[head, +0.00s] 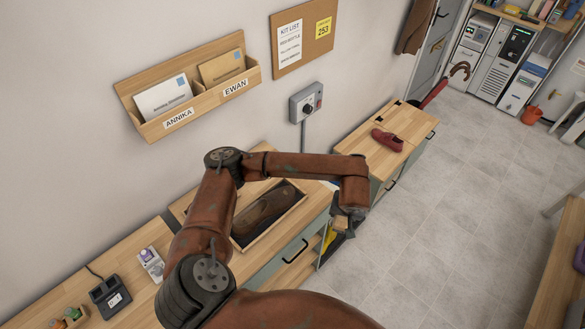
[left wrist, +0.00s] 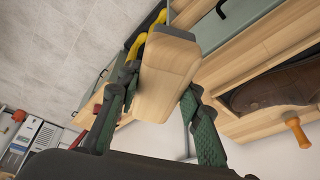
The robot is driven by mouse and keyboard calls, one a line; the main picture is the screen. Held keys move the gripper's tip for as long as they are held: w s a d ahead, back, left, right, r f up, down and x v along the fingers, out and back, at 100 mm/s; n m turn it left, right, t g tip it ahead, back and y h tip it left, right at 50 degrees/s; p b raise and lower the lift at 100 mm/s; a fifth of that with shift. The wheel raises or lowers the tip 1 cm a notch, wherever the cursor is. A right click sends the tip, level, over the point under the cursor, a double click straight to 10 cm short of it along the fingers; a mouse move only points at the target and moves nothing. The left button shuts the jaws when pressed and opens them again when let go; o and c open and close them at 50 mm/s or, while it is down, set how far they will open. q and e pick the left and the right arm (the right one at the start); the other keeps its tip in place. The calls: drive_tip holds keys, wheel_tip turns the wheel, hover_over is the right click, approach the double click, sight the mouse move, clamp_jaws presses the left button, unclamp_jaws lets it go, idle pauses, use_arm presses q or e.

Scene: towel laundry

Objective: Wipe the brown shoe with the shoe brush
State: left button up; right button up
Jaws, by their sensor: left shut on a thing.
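The brown shoe (head: 262,208) lies in a shallow wooden tray (head: 291,217) on the cabinet top, partly hidden behind my left arm. It also shows at the right edge of the left wrist view (left wrist: 275,90). My left gripper (head: 345,224) is to the right of the shoe, out past the cabinet's front edge in the head view. In the left wrist view its two green fingers are shut on a pale wooden block (left wrist: 167,80), which looks like the back of the shoe brush. Its bristles are not visible. The gripper and block are apart from the shoe. My right gripper is not in view.
A red shoe (head: 387,140) lies on the farther cabinet. A wall letter box (head: 190,112) and a switch box (head: 305,103) are above the counter. A black device (head: 110,294) stands at the near left. The floor (head: 430,215) on the right is clear.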

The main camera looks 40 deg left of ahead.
use_arm(q)
drive_tip(key=a+r+n+p, duration=0.25)
drive_tip(key=a+p, duration=0.25)
drive_tip(key=a, duration=0.7)
drive_tip(key=g+y+p, duration=0.1)
drive_tip(key=p, duration=0.2)
approach(280, 190)
drive_tip(key=shift+w+d, duration=1.2)
drive_tip(key=shift+d, duration=0.8)
drive_tip(key=shift+s+f+n+b, duration=0.1)
drive_tip(key=shift+f+n+b, duration=0.35)
drive_tip(key=shift+f, duration=0.75)
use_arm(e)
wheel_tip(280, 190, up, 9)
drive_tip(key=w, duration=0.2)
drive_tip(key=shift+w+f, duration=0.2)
use_arm(q)
drive_tip(key=shift+s+f+b, duration=0.15)
drive_tip(key=shift+f+b, duration=0.95)
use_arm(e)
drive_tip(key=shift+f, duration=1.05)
use_arm(q)
drive_tip(key=shift+a+r+b, duration=0.1)
drive_tip(key=shift+a+b, duration=1.8)
drive_tip(key=shift+a, duration=1.55)
drive_tip(key=shift+c, duration=0.4)
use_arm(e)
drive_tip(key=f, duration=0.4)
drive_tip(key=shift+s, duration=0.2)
